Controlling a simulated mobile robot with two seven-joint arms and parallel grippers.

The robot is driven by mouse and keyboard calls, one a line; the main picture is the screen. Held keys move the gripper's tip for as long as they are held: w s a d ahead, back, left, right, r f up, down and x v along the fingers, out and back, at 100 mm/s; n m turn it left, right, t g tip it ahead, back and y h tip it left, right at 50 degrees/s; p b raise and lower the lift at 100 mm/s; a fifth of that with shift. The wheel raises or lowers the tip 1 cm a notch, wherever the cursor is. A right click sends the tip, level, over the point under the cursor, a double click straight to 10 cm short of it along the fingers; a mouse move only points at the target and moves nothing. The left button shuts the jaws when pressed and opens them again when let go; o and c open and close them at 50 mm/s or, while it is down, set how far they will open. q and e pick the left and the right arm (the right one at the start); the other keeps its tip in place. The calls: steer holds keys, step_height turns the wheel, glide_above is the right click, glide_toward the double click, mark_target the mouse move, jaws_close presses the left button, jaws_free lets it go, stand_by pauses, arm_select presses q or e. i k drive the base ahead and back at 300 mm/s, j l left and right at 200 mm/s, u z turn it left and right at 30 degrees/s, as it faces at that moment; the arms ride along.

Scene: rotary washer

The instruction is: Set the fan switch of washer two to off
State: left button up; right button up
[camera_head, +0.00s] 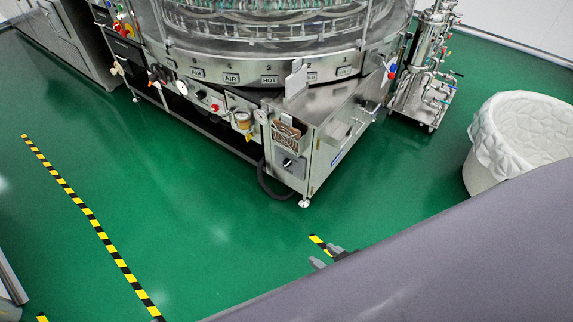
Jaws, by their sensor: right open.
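The rotary washer (330,70) stands at the top of the view, a round steel machine with a glass-walled carousel. On the front of its corner cabinet is a fan grille (286,143). Below the grille is a grey switch box with a dark knob (289,164); its setting is too small to read. No label naming washer two is legible. My right gripper (326,257) shows as small grey fingertips past the edge of my large grey arm, open and empty. In the picture it is below the cabinet, apart from the switch. My left gripper is not in view.
A white lined bin (520,138) stands at the right. A steel pipe-and-filter unit (425,70) is right of the washer. Black-and-yellow tape (90,215) marks the green floor (190,210), which is clear in front of the washer. A grey cabinet (65,40) stands upper left.

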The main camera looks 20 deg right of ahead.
mark_target(286, 162)
steer(key=z, duration=0.9)
steer(key=i+l+z, duration=0.15)
steer(key=i, duration=0.3)
steer(key=i+z, duration=0.2)
steer(key=i, duration=0.25)
steer(key=i+l, duration=0.1)
steer(key=i, duration=0.35)
